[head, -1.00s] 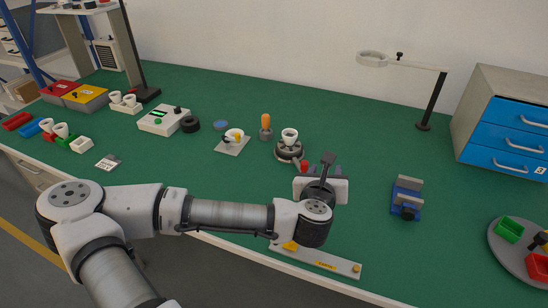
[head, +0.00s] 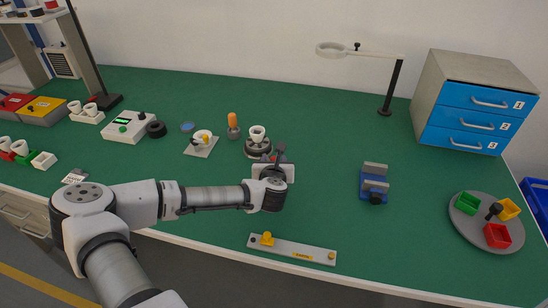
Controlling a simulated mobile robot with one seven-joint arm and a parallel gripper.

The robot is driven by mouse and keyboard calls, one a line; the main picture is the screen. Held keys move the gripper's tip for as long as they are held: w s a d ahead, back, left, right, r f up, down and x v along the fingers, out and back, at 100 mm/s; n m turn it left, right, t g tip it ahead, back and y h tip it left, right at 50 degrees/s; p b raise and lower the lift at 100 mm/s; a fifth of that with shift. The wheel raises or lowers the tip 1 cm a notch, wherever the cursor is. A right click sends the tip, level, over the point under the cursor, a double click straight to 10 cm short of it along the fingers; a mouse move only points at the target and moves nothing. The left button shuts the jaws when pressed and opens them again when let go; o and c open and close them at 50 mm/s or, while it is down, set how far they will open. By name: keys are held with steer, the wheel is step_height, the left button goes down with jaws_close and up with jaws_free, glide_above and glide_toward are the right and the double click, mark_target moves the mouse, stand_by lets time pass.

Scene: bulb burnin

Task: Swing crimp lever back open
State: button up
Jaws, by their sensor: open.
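The round dark crimp station (head: 258,152) stands on the green bench near the middle, with a white bulb-like cup (head: 257,134) upright on top. My gripper (head: 273,168) is just in front of it and slightly to its right, fingers pointing away from the camera. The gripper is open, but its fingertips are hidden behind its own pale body. The crimp lever is mostly hidden by the gripper, so its angle and any contact with the fingers cannot be told.
An orange-handled tool (head: 233,126) and a plate with a white cup (head: 201,145) stand left of the station. A blue-grey vise (head: 374,184) stands right. A grey bar with a yellow knob (head: 292,250) lies at the front edge. Bench between gripper and vise is clear.

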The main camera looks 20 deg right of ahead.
steer(key=shift+w+d+f, duration=0.2)
steer(key=shift+w, duration=0.25)
jaws_close()
